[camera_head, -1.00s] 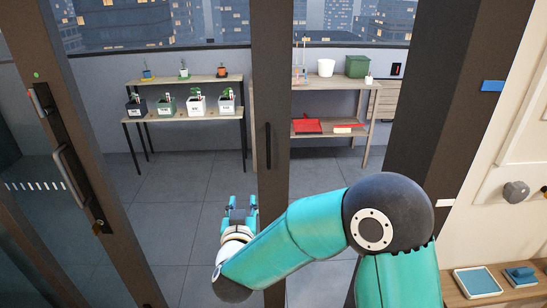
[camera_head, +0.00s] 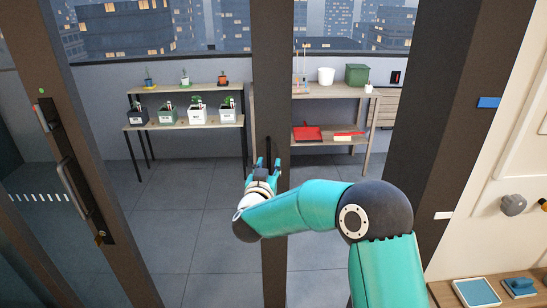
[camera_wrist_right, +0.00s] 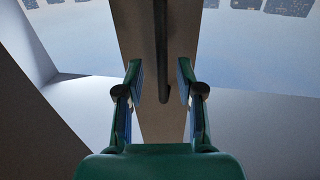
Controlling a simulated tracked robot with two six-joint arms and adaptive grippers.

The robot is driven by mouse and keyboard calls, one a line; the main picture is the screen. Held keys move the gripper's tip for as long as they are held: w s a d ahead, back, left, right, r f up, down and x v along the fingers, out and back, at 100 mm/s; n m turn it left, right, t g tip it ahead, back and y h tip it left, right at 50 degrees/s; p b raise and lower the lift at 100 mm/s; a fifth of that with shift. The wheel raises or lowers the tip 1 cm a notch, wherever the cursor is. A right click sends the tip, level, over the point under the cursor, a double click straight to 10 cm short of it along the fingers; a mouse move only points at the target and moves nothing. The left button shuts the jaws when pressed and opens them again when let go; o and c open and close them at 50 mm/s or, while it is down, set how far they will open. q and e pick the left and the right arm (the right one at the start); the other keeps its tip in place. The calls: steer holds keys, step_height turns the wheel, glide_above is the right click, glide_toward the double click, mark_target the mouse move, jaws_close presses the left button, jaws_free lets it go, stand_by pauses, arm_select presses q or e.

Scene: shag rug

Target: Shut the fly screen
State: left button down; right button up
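The fly screen's brown upright frame (camera_head: 272,60) stands in the middle of the head view. Its dark vertical handle (camera_head: 268,147) is partly hidden behind my right gripper (camera_head: 264,168). In the right wrist view the handle (camera_wrist_right: 161,50) hangs down along the brown frame (camera_wrist_right: 130,30), and its lower end lies between the two open fingers of my right gripper (camera_wrist_right: 162,82). A gap shows on both sides of the handle, so the fingers are not closed on it. My left gripper is not in view.
A glass door frame with a long handle (camera_head: 78,190) and lock stands at the left. Shelves with potted plants (camera_head: 198,115) and a wooden rack (camera_head: 330,92) stand beyond on grey tiles. A dark post (camera_head: 450,100) and a ledge with a blue tray (camera_head: 476,291) are at right.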

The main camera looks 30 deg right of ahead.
steer(key=shift+x, duration=1.25)
jaws_close()
steer(key=shift+d, duration=0.2)
